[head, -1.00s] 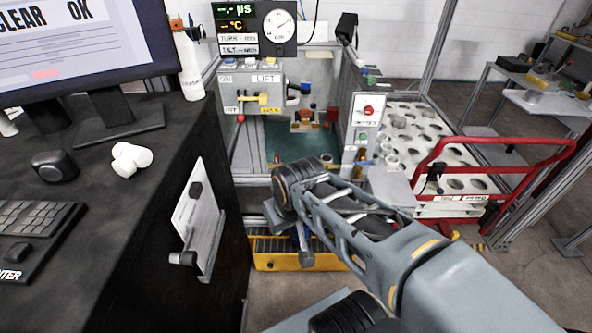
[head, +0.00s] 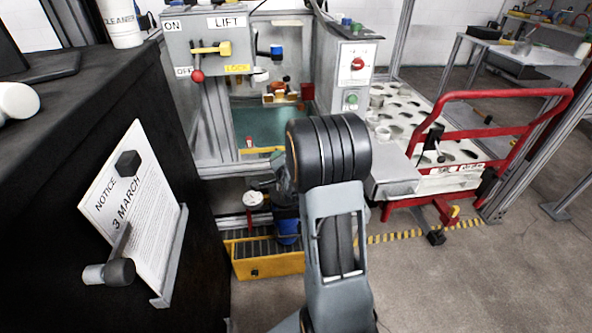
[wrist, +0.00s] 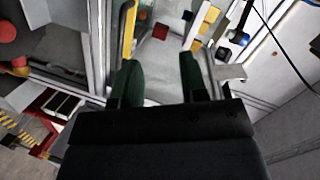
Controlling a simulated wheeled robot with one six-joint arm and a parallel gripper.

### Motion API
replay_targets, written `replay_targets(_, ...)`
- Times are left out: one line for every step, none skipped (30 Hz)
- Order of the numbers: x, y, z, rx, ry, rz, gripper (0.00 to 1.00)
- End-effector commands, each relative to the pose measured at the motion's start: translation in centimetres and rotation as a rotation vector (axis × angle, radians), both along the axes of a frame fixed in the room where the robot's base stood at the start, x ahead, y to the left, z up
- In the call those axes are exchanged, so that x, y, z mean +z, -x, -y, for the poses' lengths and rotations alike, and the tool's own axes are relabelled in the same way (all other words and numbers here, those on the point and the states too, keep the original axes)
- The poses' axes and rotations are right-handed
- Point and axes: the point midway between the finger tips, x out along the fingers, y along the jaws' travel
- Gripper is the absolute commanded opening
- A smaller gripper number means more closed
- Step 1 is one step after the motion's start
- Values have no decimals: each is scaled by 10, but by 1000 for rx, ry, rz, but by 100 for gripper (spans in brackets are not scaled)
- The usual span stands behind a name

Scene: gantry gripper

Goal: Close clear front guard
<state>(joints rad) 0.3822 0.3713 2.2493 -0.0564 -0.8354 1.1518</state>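The machine bay (head: 270,125) with a teal floor stands past my arm in the head view. I cannot clearly make out the clear front guard or tell its position. A yellow strip (head: 262,151) runs along the bay's front lower edge. In the wrist view, a yellow bar (wrist: 128,30) lies just beyond the left fingertip; I cannot tell whether they touch. My gripper (wrist: 161,80) has two green fingertips spread apart, with nothing seen between them. In the head view my arm hides most of the gripper.
A control panel (head: 210,50) with a yellow lever is at the bay's upper left. A grey box (head: 350,75) with red and green buttons stands right. A red-railed cart (head: 480,95) is farther right, a black cabinet (head: 80,200) close left. Floor at lower right is clear.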

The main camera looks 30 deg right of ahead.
Motion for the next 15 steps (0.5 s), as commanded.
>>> replay_targets(-36, -1, 14, -33, -42, 67, 40)
replay_targets(-46, -1, 21, -48, -66, 114, 40)
replay_targets(-57, 0, 29, -64, -95, 172, 40)
replay_targets(-65, 1, 35, -75, -116, 213, 40)
replay_targets(-73, 2, 40, -84, -135, 252, 40)
replay_targets(-82, 4, 46, -93, -159, 301, 40)
replay_targets(-88, 6, 50, -99, -174, 334, 40)
replay_targets(-93, 8, 53, -103, -188, 364, 40)
replay_targets(-100, 10, 57, -108, -205, 401, 40)
replay_targets(-104, 12, 60, -110, -216, 425, 40)
replay_targets(-108, 13, 62, -112, -226, 447, 40)
replay_targets(-111, 15, 65, -114, -237, 471, 40)
replay_targets(-114, 17, 66, -114, -245, 486, 40)
replay_targets(-115, 17, 67, -114, -250, 500, 40)
replay_targets(-117, 18, 69, -114, -257, 514, 40)
